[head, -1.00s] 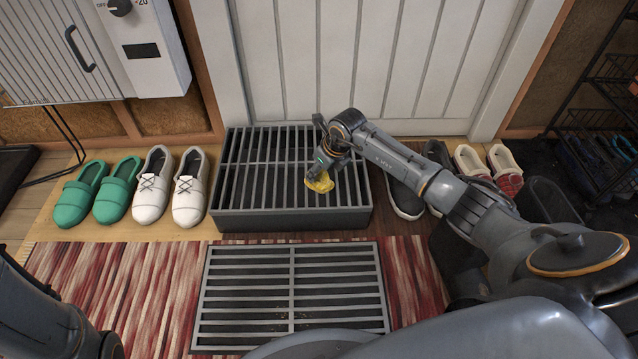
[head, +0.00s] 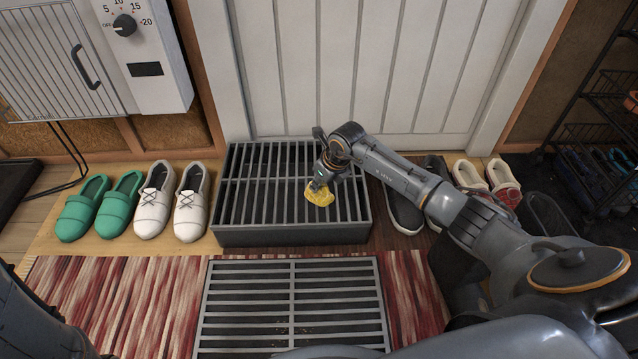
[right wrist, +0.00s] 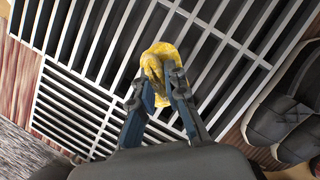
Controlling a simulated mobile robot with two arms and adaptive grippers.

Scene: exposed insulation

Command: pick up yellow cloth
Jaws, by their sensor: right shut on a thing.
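The yellow cloth (head: 319,193) is a crumpled piece at the tip of my right gripper (head: 318,184), over the raised slatted grate in the head view. In the right wrist view the cloth (right wrist: 160,64) is bunched between and beyond the two fingertips of my right gripper (right wrist: 160,92), which is shut on it. The grate's slats show behind the cloth. I cannot tell whether the cloth still touches the slats. My left gripper is out of view; only a dark part of my left arm shows at the lower left in the head view.
The raised grate (head: 240,236) stands before a white panelled door (head: 400,60). Green slippers (head: 120,204) and white shoes (head: 190,203) stand to its left, dark shoes (head: 405,212) to its right. A flat grate (head: 292,262) lies on the red striped rug (head: 120,300).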

